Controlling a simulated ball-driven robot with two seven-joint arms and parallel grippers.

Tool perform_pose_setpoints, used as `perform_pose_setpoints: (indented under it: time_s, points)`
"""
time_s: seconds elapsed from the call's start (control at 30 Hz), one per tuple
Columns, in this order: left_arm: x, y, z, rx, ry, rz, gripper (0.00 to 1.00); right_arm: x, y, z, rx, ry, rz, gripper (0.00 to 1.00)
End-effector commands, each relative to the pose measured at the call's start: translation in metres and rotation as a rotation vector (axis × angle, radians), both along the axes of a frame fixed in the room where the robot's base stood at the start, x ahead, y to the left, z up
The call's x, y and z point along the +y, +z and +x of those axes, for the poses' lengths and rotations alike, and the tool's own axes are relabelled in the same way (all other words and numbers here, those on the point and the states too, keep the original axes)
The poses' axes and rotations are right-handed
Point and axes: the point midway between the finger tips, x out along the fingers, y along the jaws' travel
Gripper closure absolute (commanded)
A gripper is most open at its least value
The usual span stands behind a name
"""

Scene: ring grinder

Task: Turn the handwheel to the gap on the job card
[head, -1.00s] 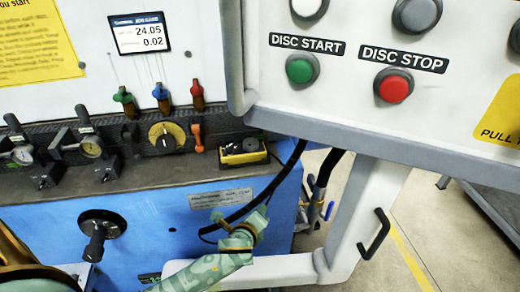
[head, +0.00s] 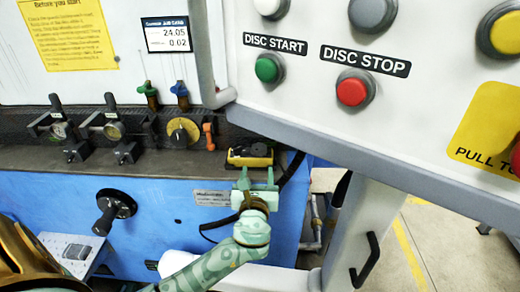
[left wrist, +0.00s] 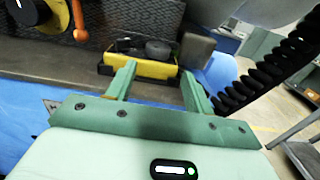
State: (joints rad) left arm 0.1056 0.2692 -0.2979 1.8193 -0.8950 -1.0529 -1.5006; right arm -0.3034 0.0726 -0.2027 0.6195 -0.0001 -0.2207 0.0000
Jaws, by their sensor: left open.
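The job card (head: 167,33) is a dark-headed screen on the white panel reading 24.05 and 0.02. A black round wheel with a crank handle (head: 107,215), seemingly the handwheel, sits on the blue front at lower left in the head view. My left gripper (head: 257,176) is open and empty, in front of the blue body just below a yellow-and-black tray (head: 236,160). In the left wrist view its two green fingers (left wrist: 158,72) stand apart before the tray (left wrist: 150,68). It is well to the right of the wheel. My right gripper is not in view.
A yellow dial (head: 183,132) and an orange lever (head: 209,136) sit above the ledge, with two gauges on clamps to the left. A control box with green (head: 269,68) and red (head: 353,90) buttons overhangs at right. A black cable runs beside the tray.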

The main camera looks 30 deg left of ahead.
Motion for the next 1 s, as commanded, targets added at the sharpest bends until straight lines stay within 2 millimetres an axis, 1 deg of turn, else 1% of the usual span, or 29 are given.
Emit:
perform_pose_setpoints:
  time_s: [0.03,0.1,0.3,0.4,0.5,0.63,0.9,0.93,0.97,1.0]
  points:
    - [0.008,-0.002,0.012,-0.001,0.003,0.003,0.48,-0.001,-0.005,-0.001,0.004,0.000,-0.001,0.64]
    - [0.017,-0.003,0.028,-0.001,0.003,0.003,0.48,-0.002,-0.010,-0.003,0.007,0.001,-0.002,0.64]
    - [0.042,-0.004,0.070,0.001,0.002,0.002,0.48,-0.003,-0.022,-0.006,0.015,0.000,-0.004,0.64]
    - [0.052,-0.003,0.086,0.000,0.002,-0.001,0.48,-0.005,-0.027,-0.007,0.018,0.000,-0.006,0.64]
    - [0.058,-0.003,0.097,0.001,0.001,-0.001,0.48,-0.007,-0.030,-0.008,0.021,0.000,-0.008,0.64]
    - [0.063,-0.002,0.104,0.001,0.001,-0.002,0.48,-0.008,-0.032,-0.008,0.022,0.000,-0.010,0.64]
    - [0.064,0.000,0.106,0.001,0.000,-0.003,0.48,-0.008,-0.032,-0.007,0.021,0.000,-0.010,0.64]
    - [0.064,0.000,0.106,0.001,0.000,-0.003,0.51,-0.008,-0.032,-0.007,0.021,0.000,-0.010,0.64]
    - [0.064,0.000,0.106,0.001,0.000,-0.003,0.59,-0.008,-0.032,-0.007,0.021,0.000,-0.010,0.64]
    - [0.064,0.000,0.106,0.001,0.000,-0.003,0.70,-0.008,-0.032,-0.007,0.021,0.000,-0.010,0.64]
